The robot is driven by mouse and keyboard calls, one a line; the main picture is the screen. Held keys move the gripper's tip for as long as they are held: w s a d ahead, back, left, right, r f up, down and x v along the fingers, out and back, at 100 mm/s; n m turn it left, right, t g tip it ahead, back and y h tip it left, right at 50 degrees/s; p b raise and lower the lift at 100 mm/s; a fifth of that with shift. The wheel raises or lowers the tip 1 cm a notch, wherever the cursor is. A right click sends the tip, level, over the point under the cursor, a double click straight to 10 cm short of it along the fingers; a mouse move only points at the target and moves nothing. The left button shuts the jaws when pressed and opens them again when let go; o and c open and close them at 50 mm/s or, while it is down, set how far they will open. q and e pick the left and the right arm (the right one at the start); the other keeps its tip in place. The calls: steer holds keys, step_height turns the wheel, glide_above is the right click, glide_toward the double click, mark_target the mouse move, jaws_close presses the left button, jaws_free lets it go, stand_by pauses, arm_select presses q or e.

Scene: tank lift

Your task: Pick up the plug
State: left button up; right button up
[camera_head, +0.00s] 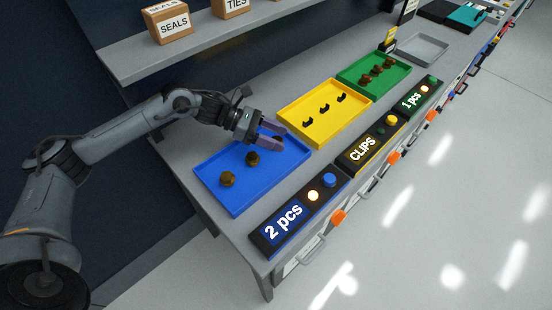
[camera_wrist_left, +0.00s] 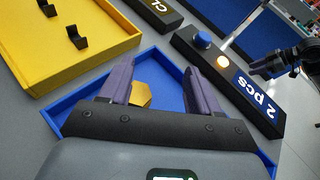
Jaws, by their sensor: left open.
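A brass, hex-headed plug (camera_wrist_left: 140,95) shows between my left gripper's fingers in the left wrist view, nearer the left finger. It is in the blue tray (camera_head: 235,204), and its lower part is hidden by the gripper. My left gripper (camera_head: 276,138) is over the tray's far right part, with its purple fingers open on either side of the plug. Whether they touch it I cannot tell. Two more brown plugs, one in the middle (camera_head: 252,158) and one at the left (camera_head: 227,179), lie in the tray. A dark part at the wrist view's right edge seems to be my right gripper (camera_wrist_left: 275,66).
A yellow tray (camera_head: 316,137) with black clips and a green tray (camera_head: 349,82) with brown parts stand beyond the blue one. A "2 pcs" button panel (camera_head: 297,217) lines the bench front. A shelf (camera_head: 200,42) with labelled boxes runs above the back.

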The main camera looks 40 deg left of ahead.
mark_target(274, 138)
arm_select(q)
steer(key=a+m+b, duration=0.1)
steer(key=a, duration=0.1)
steer(key=s+a+m+b, duration=0.1)
steer(key=a, duration=0.1)
steer(key=shift+a, duration=0.3)
steer(key=shift+a+f, duration=0.2)
steer(key=shift+a, duration=0.2)
steer(key=x, duration=0.3)
steer(key=shift+w+d+f, duration=0.15)
steer(key=shift+d+f, duration=0.05)
steer(key=shift+f, duration=0.2)
steer(key=shift+w+d+f+g, duration=0.25)
steer(key=shift+d+f+g, duration=0.05)
steer(key=shift+d, duration=0.25)
arm_select(e)
steer(key=shift+s+d+f, duration=0.1)
steer(key=shift+f, duration=0.85)
steer(key=shift+s+d+f, duration=0.1)
steer(key=shift+f, duration=0.85)
arm_select(q)
steer(key=shift+c, duration=0.3)
steer(key=c, duration=1)
jaws_close()
arm_select(e)
steer(key=shift+d, duration=0.1)
arm_select(q)
steer(key=shift+r, duration=0.15)
